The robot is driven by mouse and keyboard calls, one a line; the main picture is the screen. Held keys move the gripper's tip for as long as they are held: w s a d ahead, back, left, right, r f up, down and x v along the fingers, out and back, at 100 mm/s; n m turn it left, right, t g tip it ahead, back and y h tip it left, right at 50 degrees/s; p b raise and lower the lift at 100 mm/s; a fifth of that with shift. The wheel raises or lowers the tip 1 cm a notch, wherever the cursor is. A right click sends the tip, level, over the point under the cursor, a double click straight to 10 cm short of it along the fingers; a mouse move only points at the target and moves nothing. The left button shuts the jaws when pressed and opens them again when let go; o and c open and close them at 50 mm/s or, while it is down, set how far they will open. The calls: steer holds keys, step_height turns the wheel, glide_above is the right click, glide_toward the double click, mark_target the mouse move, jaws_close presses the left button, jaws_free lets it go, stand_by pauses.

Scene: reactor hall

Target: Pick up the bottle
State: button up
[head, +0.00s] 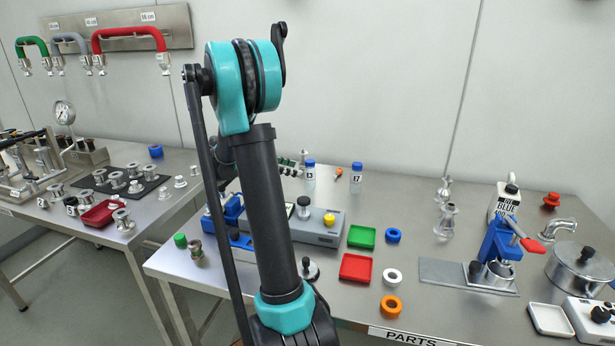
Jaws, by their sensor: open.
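Two small clear bottles with blue caps stand upright near the back middle, one marked I3 (310,173) and one marked E7 (357,175). My arm rises in front of the left part of the bench. My gripper's fingers do not show; they may be behind the arm.
The steel bench (440,328) holds a green tray (361,236), a red tray (356,268), several coloured rings, glassware (446,222), a blue clamp-like device (499,240) with a red handle, and a lidded pot (580,268). Bare bench lies between the E7 bottle and the glassware.

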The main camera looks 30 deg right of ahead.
mark_target(310, 175)
steer(key=x, duration=1.1)
steer(key=shift+d, duration=0.1)
steer(key=c, duration=1.2)
steer(key=shift+c, duration=0.2)
